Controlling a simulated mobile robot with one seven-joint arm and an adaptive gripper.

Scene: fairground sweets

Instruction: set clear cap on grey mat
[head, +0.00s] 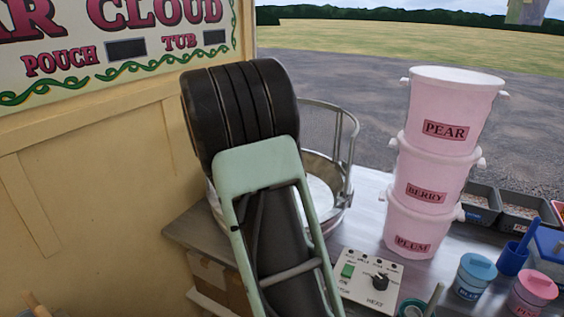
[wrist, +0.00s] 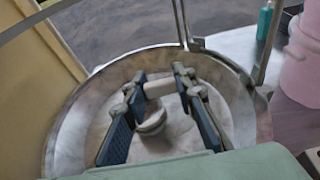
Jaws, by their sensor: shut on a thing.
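In the wrist view my gripper (wrist: 162,84) is inside the round metal bowl (wrist: 72,125), with its two dark fingers on either side of a small pale piece (wrist: 160,89). It is shut on this piece, which looks like the clear cap, though its clearness is hard to make out. A round pale hub (wrist: 152,122) shows just below it near the bowl's middle; I cannot tell whether they touch. In the head view my arm hides the gripper and part of the bowl (head: 322,190). I cannot make out a grey mat in either view.
A control box (head: 368,280) is in front, with blue (head: 475,277) and pink (head: 533,294) pots at right. A panelled wall (head: 100,190) is on the left.

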